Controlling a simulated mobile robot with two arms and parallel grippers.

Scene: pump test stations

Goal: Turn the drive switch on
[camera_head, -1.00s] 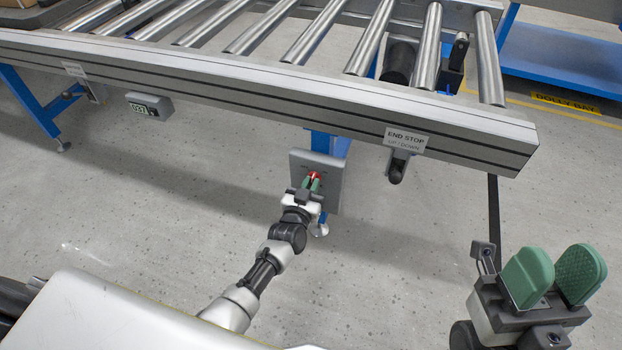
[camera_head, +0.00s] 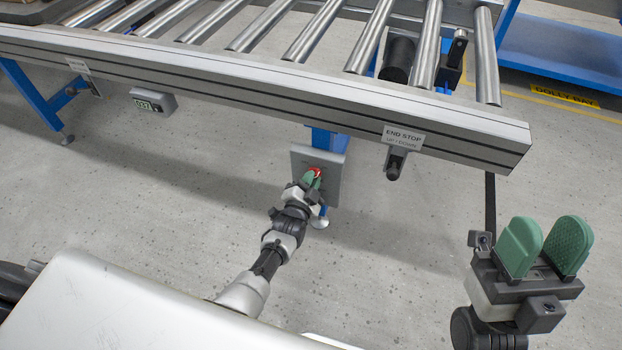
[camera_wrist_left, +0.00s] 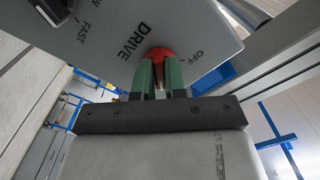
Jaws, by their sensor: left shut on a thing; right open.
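The drive switch is a red knob (camera_wrist_left: 160,54) on a grey panel (camera_wrist_left: 108,30) marked DRIVE and OFF in the left wrist view. In the head view the panel (camera_head: 329,181) hangs on the conveyor's blue leg, with a bit of the red knob (camera_head: 318,171) showing. My left gripper (camera_head: 312,178) is at the panel, its green fingers shut on the red knob; the fingers (camera_wrist_left: 160,76) hide the knob's lower part in the wrist view. My right gripper (camera_head: 545,246) is open and empty at the lower right, away from the conveyor.
The roller conveyor's rail (camera_head: 250,86) runs above the panel. An END STOP lever (camera_head: 395,166) hangs from the rail to the right, and a small display (camera_head: 153,101) to the left. A blue dolly (camera_head: 560,55) stands at the back right. Floor below is clear.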

